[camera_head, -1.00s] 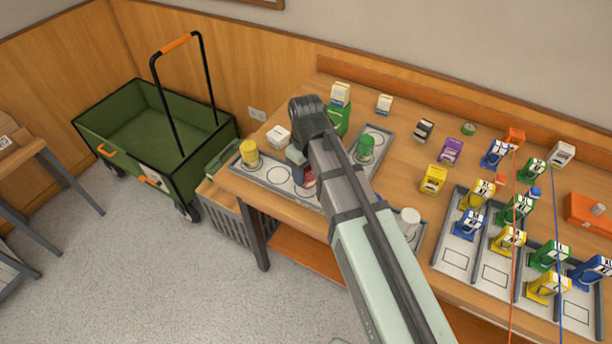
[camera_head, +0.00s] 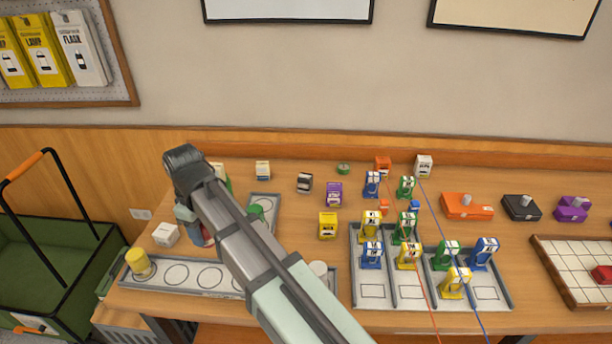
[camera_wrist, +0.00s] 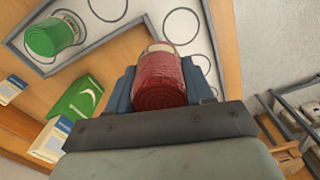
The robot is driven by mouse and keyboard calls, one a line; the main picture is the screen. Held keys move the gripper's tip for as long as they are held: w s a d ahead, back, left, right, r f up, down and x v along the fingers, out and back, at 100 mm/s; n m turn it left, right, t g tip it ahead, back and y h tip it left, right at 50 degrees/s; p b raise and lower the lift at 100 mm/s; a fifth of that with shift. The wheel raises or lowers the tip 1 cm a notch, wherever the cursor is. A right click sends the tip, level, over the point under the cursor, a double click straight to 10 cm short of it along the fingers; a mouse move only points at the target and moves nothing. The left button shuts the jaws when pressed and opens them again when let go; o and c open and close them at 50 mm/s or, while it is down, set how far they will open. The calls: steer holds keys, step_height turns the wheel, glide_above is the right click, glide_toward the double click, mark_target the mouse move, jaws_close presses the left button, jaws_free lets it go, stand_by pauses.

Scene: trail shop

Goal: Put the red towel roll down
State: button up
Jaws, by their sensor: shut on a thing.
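The red towel roll (camera_wrist: 160,80) is between the blue-grey fingers of my gripper (camera_wrist: 163,85) in the wrist view, with a pale band at its far end. In the head view a small part of the red roll (camera_head: 208,234) shows beside my gripper (camera_head: 190,222), mostly hidden by my arm. My gripper is shut on it, above or near the grey tray with printed circles (camera_head: 150,284). I cannot tell whether the roll touches the tray. A yellow roll (camera_head: 138,262) stands at the tray's left end.
A white roll (camera_head: 318,272) stands right of my arm. A white box (camera_head: 166,235) sits just left of my gripper. A divided tray (camera_head: 372,305) with several coloured clip-like items stands to the right. Several circles between the yellow roll and my arm are empty.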

steer(key=w+d, duration=0.5)
steer(key=w, duration=0.8)
steer(key=w+d, duration=0.4)
steer(key=w, duration=1)
steer(key=w+d+f, duration=0.1)
steer(key=w+d, duration=1.6)
steer(key=w, duration=0.2)
steer(key=shift+f, duration=4.8)
steer(key=shift+f, duration=0.15)
steer(key=o, duration=1.1)
step_height(320, 180, up, 12)
